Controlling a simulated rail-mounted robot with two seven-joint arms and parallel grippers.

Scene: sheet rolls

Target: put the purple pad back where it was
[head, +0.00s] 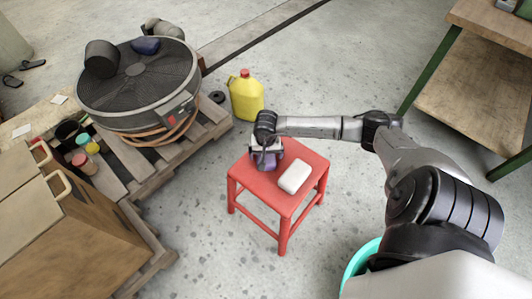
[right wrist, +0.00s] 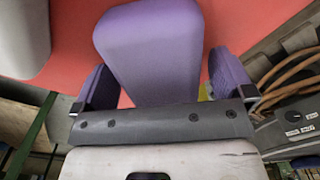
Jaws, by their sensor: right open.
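The purple pad (head: 264,161) lies on the red stool (head: 310,158), near its back left side. In the right wrist view the purple pad (right wrist: 155,45) shows large on the red seat. My right gripper (head: 266,153) is over the pad from above. Its two fingers stand apart on either side of the pad's near end, and the gripper (right wrist: 163,82) is open. Small gaps show beside the pad, and I cannot tell whether either finger touches it. The gripper hides part of the pad in the head view. My left gripper is not in view.
A white pad (head: 295,177) lies on the stool, right of the purple one. A yellow jug (head: 246,97) stands behind the stool. A large round fan (head: 130,85) with a dark blue item (head: 145,45) on it rests on a wooden pallet (head: 112,176). A wooden shelf (head: 480,85) stands right.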

